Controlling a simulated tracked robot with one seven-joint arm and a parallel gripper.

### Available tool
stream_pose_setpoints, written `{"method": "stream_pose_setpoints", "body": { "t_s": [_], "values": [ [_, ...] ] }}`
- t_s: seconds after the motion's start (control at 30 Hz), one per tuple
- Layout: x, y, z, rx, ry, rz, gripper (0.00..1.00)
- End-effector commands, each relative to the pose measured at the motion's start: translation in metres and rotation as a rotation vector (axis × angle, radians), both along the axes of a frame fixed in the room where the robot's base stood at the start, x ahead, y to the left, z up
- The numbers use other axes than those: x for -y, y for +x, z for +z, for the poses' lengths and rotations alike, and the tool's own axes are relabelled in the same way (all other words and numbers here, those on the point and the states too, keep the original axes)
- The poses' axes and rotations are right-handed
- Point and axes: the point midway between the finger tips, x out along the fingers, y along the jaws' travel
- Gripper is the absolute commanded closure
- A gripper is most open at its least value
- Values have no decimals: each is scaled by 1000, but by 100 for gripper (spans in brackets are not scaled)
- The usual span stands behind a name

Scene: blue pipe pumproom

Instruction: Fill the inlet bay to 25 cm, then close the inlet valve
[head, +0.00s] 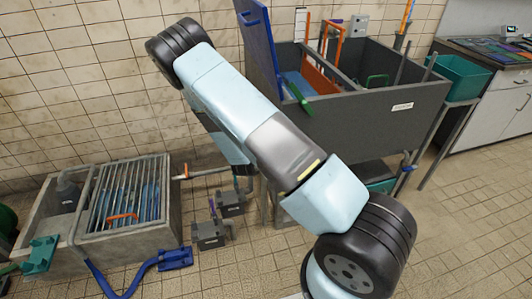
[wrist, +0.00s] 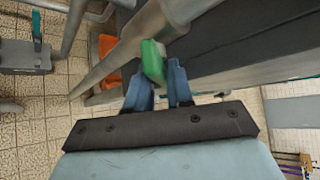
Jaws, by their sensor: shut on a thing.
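My gripper (wrist: 160,78) is shut on a green handle (wrist: 152,60), with its blue fingers on either side. The handle sits beside a grey pipe (wrist: 118,66) next to a dark tank wall (wrist: 230,50). In the head view my arm hides the fingers and this handle. The dark grey tank (head: 372,128) stands on legs, with a raised blue panel (head: 257,45) at its left. Its left bay shows a blue surface (head: 292,84) low inside, beside an orange gate frame (head: 318,72). I cannot read the level. I cannot tell whether the valve is open.
A concrete basin (head: 140,248) with a bar grate stands at left, with a blue hose (head: 125,285) in front. Two small grey pump boxes (head: 211,233) stand on the tiled floor. A teal bin (head: 462,76) and a counter (head: 500,85) are at right. Open floor lies front right.

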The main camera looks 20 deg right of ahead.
Motion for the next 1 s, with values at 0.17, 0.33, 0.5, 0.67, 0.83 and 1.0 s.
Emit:
{"method": "stream_pose_setpoints", "body": {
  "t_s": [0.17,0.33,0.5,0.67,0.83,1.0],
  "values": [
    [-1,-3,-4,-13,9,2,100],
    [-1,-4,-4,-13,9,1,100],
    [-1,-3,-4,-12,8,1,70],
    [-1,-2,-2,-7,8,1,62],
    [-1,-2,-1,-5,7,0,62],
    [-7,-10,4,-5,8,2,62]
  ]
}}
